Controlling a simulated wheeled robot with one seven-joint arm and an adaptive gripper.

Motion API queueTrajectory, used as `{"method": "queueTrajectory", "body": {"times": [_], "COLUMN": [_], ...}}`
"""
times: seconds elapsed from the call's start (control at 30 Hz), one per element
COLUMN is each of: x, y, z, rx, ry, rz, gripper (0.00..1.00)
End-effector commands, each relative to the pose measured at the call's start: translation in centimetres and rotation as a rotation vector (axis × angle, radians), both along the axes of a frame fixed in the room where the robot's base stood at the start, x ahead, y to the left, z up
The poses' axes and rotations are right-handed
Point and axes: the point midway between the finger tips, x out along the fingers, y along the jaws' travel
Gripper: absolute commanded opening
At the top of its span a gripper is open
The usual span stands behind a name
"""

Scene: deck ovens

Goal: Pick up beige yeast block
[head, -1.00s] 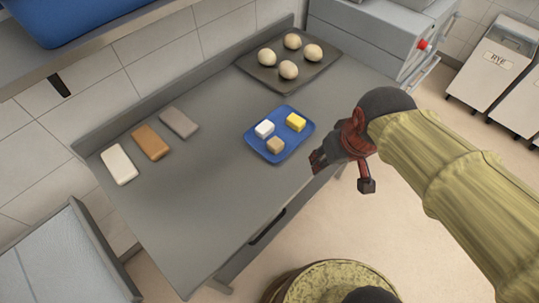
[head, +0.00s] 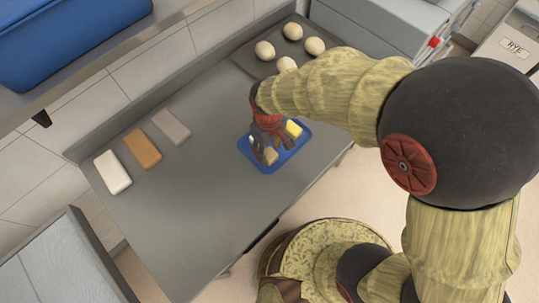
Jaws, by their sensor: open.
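The beige yeast block (head: 270,157) sits on the blue tray (head: 263,168) on the grey worktop. My gripper (head: 271,148) is over the tray, its fingers open and pointing down. The fingers are right at the beige block, one to each side of it in the picture; I cannot tell whether they touch it. A yellow block (head: 294,129) is on the tray just right of the gripper. The white block on the tray is mostly hidden behind my gripper.
A dark tray (head: 247,60) with several dough balls stands at the back, partly hidden by my arm. White (head: 113,172), orange-brown (head: 143,148) and grey-brown (head: 171,126) slabs lie on the left. The worktop (head: 210,200) is clear in front of them.

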Motion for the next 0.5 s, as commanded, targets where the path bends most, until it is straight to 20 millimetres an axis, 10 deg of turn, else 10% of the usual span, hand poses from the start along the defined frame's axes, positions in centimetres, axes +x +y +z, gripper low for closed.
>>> {"method": "queueTrajectory", "body": {"times": [0.5], "x": [0.0], "y": [-0.2], "z": [-3.5], "rx": [0.0], "ry": [0.0], "rz": [-0.001], "gripper": [0.41]}}
